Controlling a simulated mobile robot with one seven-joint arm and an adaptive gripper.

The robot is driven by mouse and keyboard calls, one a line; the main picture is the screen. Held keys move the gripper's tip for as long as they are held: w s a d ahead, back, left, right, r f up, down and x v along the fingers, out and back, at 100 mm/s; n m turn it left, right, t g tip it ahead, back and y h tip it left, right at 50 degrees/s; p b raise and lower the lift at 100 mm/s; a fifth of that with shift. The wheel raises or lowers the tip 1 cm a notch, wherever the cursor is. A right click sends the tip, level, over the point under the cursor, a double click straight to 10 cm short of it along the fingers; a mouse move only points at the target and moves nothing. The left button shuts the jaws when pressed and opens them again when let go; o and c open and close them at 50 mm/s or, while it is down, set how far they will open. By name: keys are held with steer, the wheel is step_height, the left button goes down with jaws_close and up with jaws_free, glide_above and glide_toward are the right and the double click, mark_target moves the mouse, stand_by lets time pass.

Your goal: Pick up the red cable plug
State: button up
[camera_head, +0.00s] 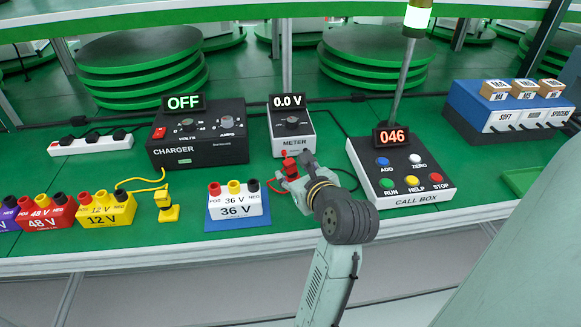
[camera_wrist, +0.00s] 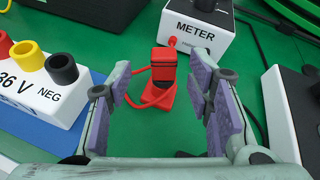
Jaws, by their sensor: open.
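The red cable plug (camera_wrist: 163,67) stands upright in a red holder (camera_wrist: 158,98) on the green bench, in front of the meter. A red cable runs from it, and its far end meets the meter's front. In the head view the red plug (camera_head: 290,167) shows just beyond my gripper (camera_head: 291,188). In the wrist view my gripper (camera_wrist: 163,95) is open, with its purple-padded fingers to the left and right of the plug. The plug appears between and ahead of the fingertips. I cannot see any contact.
The white 36 V block (camera_head: 238,207) on a blue base stands left of my gripper. The meter (camera_head: 291,132) is behind the plug, and the call box (camera_head: 402,172) is to the right. The charger (camera_head: 197,137) and yellow plug (camera_head: 167,207) are further left.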

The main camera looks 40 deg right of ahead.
mark_target(291, 165)
steer(key=x, duration=0.4)
steer(key=shift+w+d+p, duration=0.25)
steer(key=shift+w+p, duration=0.05)
steer(key=shift+r, duration=0.1)
jaws_close()
